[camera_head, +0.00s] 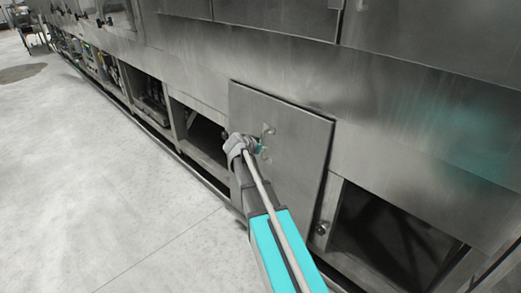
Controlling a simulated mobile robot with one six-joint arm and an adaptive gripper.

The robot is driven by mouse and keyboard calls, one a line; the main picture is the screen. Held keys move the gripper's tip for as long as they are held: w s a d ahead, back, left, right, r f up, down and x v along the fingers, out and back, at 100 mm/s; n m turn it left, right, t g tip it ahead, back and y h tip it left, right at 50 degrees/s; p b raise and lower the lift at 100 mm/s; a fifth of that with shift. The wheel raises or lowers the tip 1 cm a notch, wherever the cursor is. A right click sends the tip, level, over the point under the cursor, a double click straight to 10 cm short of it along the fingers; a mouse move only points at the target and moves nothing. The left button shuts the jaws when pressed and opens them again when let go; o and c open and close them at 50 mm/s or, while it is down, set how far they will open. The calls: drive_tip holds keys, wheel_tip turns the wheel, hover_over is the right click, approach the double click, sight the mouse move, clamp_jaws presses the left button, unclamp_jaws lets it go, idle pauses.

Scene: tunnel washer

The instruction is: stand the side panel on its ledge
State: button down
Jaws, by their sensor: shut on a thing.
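The side panel (292,145) is a flat grey metal plate with a handle near its middle. It stands nearly upright and tilted in the picture, close against the lower side of the washer, and covers part of an opening. My gripper (262,148) is shut on the panel's handle, at the end of my arm that reaches up from the bottom. The jaws are small and partly hidden by the wrist. The panel's lower edge is hidden behind my arm, so I cannot tell whether it touches the ledge (215,168).
Open bays show left of the panel (200,130) and right of it (390,235), with dark insides. The washer's steel wall (420,110) runs along above. The pale floor (100,190) at left is clear.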

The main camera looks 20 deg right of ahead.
idle(0.4)
drive_tip(key=shift+f+b, duration=1.05)
drive_tip(key=shift+b, duration=0.05)
drive_tip(key=c, duration=0.8)
unclamp_jaws()
drive_tip(key=shift+o, duration=1.3)
